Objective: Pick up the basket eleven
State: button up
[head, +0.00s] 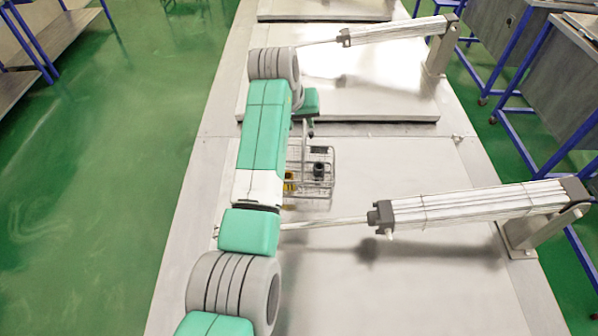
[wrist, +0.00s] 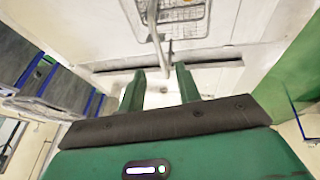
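A wire basket (head: 328,157) sits on the grey metal surface in the middle of the head view, partly hidden behind my arm. It holds a dark round part and something yellow. In the wrist view the basket (wrist: 188,12) shows at the top edge, cut off by the frame, with a metal bar reaching down from it toward my fingers. My gripper (wrist: 160,88) shows two green fingers, spread apart with nothing held between them. The basket lies beyond the fingertips. In the head view my arm hides most of the gripper. No number is readable on the basket.
Two pneumatic cylinders, a near one (head: 480,206) and a far one (head: 395,32), reach in from the right over the metal surface. A raised lid plate (head: 370,95) lies beyond the basket. Blue-framed benches (head: 550,90) stand at right. Green floor (head: 110,170) is open at left.

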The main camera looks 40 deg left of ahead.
aim_at(304, 133)
jog(key=shift+x, duration=3.55)
jog(key=shift+s, duration=0.1)
jog(key=shift+f+b, duration=0.3)
jog(key=shift+b, duration=0.05)
jog(key=shift+r, duration=0.1)
grip_shut()
